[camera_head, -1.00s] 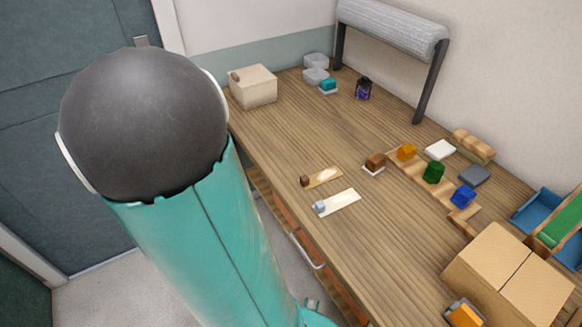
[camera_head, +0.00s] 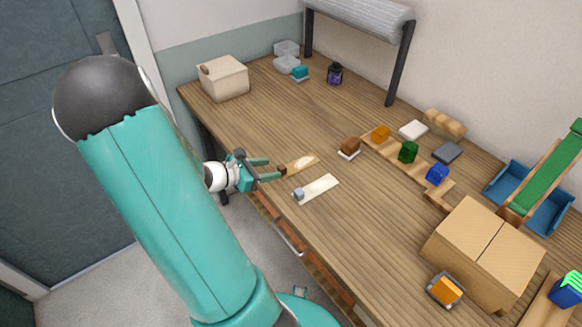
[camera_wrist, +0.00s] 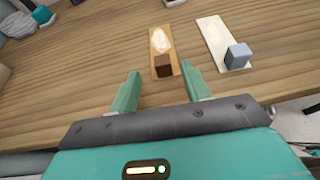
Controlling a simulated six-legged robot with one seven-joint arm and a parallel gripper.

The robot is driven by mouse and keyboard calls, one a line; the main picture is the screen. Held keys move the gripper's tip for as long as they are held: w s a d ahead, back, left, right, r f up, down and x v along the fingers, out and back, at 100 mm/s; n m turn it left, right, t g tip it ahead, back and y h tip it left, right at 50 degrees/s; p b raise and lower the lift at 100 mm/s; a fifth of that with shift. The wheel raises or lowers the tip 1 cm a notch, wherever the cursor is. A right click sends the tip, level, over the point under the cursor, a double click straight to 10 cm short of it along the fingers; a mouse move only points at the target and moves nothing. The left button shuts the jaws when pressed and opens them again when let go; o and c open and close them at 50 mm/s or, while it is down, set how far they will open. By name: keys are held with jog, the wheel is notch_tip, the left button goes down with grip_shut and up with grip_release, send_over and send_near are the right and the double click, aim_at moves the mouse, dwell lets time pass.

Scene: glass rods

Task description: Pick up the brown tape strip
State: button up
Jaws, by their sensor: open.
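The brown tape strip (camera_head: 303,163) lies on the wooden table near its front edge, with a small dark brown block at its near end. In the wrist view the strip (camera_wrist: 161,42) lies ahead of my gripper, and the brown block (camera_wrist: 163,66) is just beyond and between the fingertips. My gripper (camera_head: 274,168) is open and empty, low at the table edge beside the strip's block end. Its two green fingers (camera_wrist: 160,82) point toward the strip. I cannot tell its exact height above the table.
A white strip (camera_head: 322,187) with a grey-blue block (camera_wrist: 238,56) lies close to the right. A brown block on a white base (camera_head: 349,147) stands behind. A cardboard box (camera_head: 483,240) stands at right, a beige box (camera_head: 224,78) at back left. Table between is clear.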

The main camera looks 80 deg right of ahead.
aim_at(279, 169)
jog(key=x, duration=0.5)
jog(key=shift+s+a+f, duration=0.1)
jog(key=shift+f, duration=0.05)
grip_shut()
